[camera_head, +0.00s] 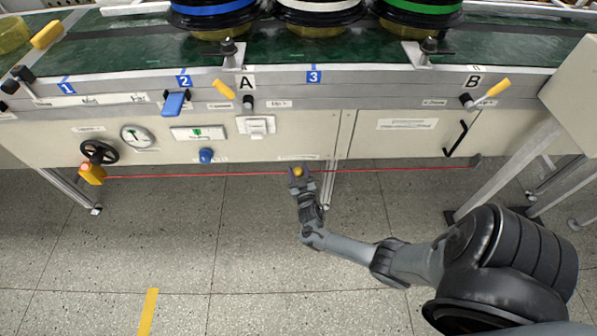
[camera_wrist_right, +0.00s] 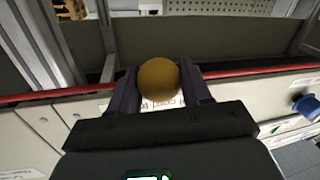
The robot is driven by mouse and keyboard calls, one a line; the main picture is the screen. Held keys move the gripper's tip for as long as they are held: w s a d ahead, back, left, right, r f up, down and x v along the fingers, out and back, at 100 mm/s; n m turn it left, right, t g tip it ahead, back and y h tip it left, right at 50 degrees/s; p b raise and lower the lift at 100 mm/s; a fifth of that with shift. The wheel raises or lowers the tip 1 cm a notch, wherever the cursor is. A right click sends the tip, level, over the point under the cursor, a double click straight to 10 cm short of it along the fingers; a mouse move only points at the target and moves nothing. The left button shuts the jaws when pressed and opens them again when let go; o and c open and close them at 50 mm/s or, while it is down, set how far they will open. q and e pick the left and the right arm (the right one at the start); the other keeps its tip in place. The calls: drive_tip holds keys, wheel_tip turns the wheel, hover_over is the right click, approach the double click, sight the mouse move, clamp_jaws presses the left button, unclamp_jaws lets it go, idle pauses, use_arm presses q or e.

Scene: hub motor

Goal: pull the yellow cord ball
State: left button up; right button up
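The yellow ball (camera_head: 298,172) hangs at the red cord (camera_head: 230,174), which runs along the front of the bench below the cabinet panels. My right gripper (camera_head: 299,178) reaches up to it from below. In the right wrist view the ball (camera_wrist_right: 158,78) sits between the two fingertips of my right gripper (camera_wrist_right: 160,88) and about fills the gap. I cannot tell whether the fingers press on it. The red cord (camera_wrist_right: 245,71) passes behind the fingers on both sides. My left gripper is not in view.
The conveyor bench (camera_head: 190,95) carries hub motors with blue, white and green bands. Left of the ball are a black handwheel (camera_head: 98,152), a blue knob (camera_head: 206,155) and an orange box (camera_head: 92,174) at the cord's end. A bench leg stands just right of my gripper.

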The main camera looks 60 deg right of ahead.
sight(297, 176)
clamp_jaws()
drive_tip(key=shift+s+a+p, duration=0.2)
drive_tip(key=shift+a+p, duration=0.1)
drive_tip(key=shift+a, duration=0.1)
drive_tip(key=v, duration=0.1)
drive_tip(key=p+v, duration=0.1)
drive_tip(key=v, duration=0.1)
drive_tip(key=shift+w+a, duration=0.1)
drive_tip(key=shift+a, duration=0.4)
drive_tip(key=o, duration=0.8)
unclamp_jaws()
